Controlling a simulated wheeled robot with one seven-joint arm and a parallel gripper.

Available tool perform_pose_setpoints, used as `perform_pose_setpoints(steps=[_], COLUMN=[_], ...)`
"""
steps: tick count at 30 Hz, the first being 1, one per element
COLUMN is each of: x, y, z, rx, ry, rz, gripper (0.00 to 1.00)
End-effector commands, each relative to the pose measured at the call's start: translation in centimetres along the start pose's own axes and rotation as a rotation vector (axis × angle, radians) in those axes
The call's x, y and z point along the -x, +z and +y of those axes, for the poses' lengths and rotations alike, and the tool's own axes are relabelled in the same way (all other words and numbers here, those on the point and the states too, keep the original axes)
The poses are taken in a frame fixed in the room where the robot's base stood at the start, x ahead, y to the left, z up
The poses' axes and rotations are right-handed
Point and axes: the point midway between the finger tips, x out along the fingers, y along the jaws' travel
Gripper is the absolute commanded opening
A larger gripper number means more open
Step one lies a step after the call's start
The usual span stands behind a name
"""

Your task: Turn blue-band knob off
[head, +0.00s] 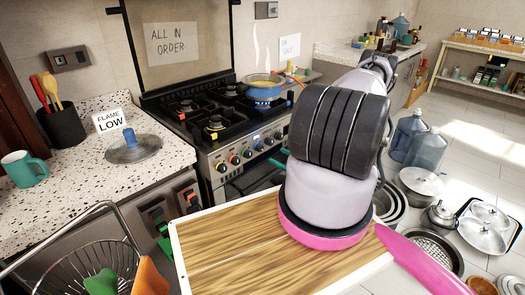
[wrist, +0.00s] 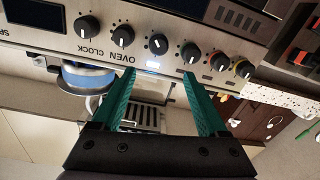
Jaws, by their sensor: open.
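The stove's front panel (head: 245,150) carries a row of black knobs. In the wrist view, my gripper (wrist: 158,76) is open, its two teal fingers pointing at the panel. One knob (wrist: 158,44) lies just beyond and between the fingertips, apart from them. A small bright blue-white patch (wrist: 152,66) shows below it on the panel. Other knobs stand to both sides; the far right one (wrist: 243,69) has a yellow mark. I cannot tell for sure which knob has the blue band. In the head view, the teal fingertips (head: 280,157) show beside my arm, in front of the stove.
A wooden board (head: 225,250) lies in front of the stove. A "FLAME LOW" sign (head: 110,121) and a lid (head: 133,149) are on the left counter. Pots and lids (head: 485,230) crowd the floor at right.

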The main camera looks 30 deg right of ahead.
Motion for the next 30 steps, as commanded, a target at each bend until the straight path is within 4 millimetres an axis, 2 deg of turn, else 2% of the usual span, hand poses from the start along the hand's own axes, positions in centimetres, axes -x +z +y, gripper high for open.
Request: perform_pose_setpoints(steps=[1, 5, 8, 15, 21, 25, 30], x=[0.3, 0.1, -1.0, -5.6, -8.7, -9.8, -10.3], y=[0.7, 1.3, 1.3, 1.2, 1.3, 1.4, 1.4], z=[-0.1, -0.1, -0.1, 0.0, 0.2, 0.2, 0.3], rx=[-0.033, -0.066, -0.063, -0.061, -0.061, -0.059, -0.061], ry=[0.023, 0.042, 0.041, 0.038, 0.039, 0.038, 0.04], rz=[-0.007, -0.011, -0.011, -0.009, -0.01, -0.011, -0.012], gripper=[0.77, 0.77, 0.77, 0.77, 0.77, 0.77, 0.77])
